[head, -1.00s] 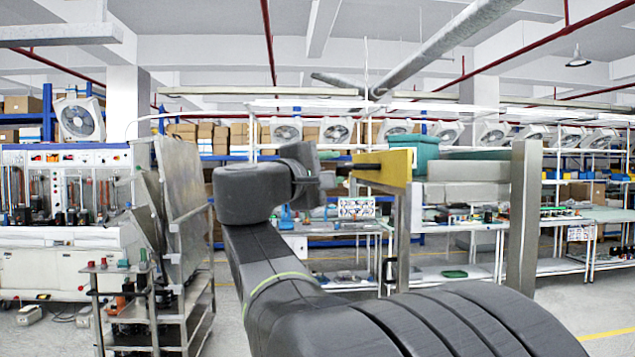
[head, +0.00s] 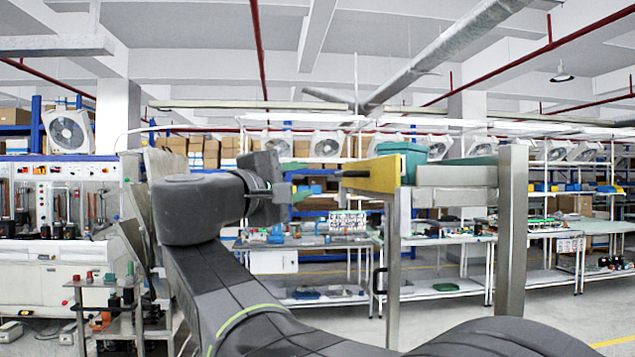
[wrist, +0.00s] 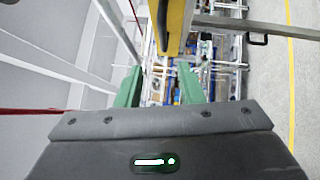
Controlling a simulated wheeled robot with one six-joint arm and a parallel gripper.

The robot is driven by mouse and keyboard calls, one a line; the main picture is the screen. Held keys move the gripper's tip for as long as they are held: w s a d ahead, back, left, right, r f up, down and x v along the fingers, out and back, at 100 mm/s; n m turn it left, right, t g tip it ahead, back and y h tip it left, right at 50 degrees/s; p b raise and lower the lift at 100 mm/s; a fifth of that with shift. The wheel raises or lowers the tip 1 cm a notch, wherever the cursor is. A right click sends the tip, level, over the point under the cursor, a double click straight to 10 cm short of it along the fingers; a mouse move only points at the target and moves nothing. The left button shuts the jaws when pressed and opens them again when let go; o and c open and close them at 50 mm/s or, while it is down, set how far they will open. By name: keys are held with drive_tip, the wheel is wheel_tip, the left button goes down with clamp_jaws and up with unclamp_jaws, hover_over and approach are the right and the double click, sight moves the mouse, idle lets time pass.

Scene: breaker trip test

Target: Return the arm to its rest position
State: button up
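My gripper (head: 301,181) is at the end of my raised arm, left of centre in the head view. In the wrist view its two green fingers (wrist: 160,88) stand apart with nothing between them, so it is open and empty. A yellow panel (head: 383,174) with a dark rod (head: 352,173) pointing toward my gripper is just to the right. A gap shows between the fingertips and the rod. The yellow panel also shows in the wrist view (wrist: 178,22), ahead of the fingers. My forearm hides part of the left rack.
A metal rack (head: 110,320) and a test bench (head: 50,245) are at left. Workbenches (head: 310,243) run behind. Clear floor is at lower right.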

sight(338, 176)
drive_tip(key=shift+w, duration=0.1)
idle(0.6)
drive_tip(key=p+x, duration=0.4)
drive_tip(key=x, duration=0.9)
drive_tip(key=shift+w+d, duration=0.25)
drive_tip(key=shift+f, duration=0.25)
drive_tip(key=shift+f, duration=0.1)
